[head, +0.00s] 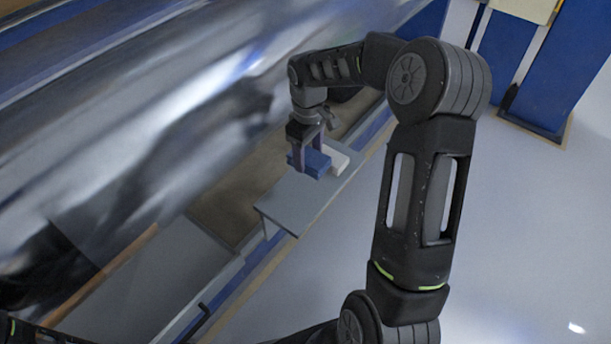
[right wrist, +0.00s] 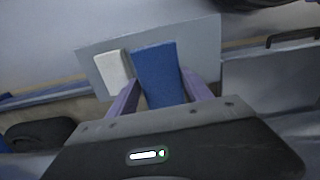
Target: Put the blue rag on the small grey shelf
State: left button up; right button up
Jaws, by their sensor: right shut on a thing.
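The blue rag (head: 314,161), a folded block shape, is between the fingers of my right gripper (head: 307,158), which is shut on it. In the right wrist view the rag (right wrist: 159,73) sticks out ahead of the purple fingers (right wrist: 158,97). The small grey shelf (head: 285,205) is a flat plate below the gripper; it also shows in the right wrist view (right wrist: 200,45). The rag appears over the shelf, beside a white block (right wrist: 113,69). I cannot tell whether the rag touches the shelf. My left gripper is not in view.
The white block (head: 338,160) lies on the shelf close to the rag. Large shiny rollers (head: 150,110) fill the left side behind the shelf. The shelf's near end is bare. Blue panels (head: 560,60) stand at the upper right, with open grey floor (head: 530,230) below them.

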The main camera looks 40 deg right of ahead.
jog(key=shift+w+a, duration=0.1)
jog(key=shift+w, duration=0.1)
jog(key=shift+s+r, duration=0.1)
jog(key=shift+r, duration=0.05)
jog(key=b, duration=0.1)
send_over(307, 187)
jog(key=shift+f, duration=3.2)
jog(key=shift+f+b, duration=0.45)
jog(key=shift+f, duration=1.45)
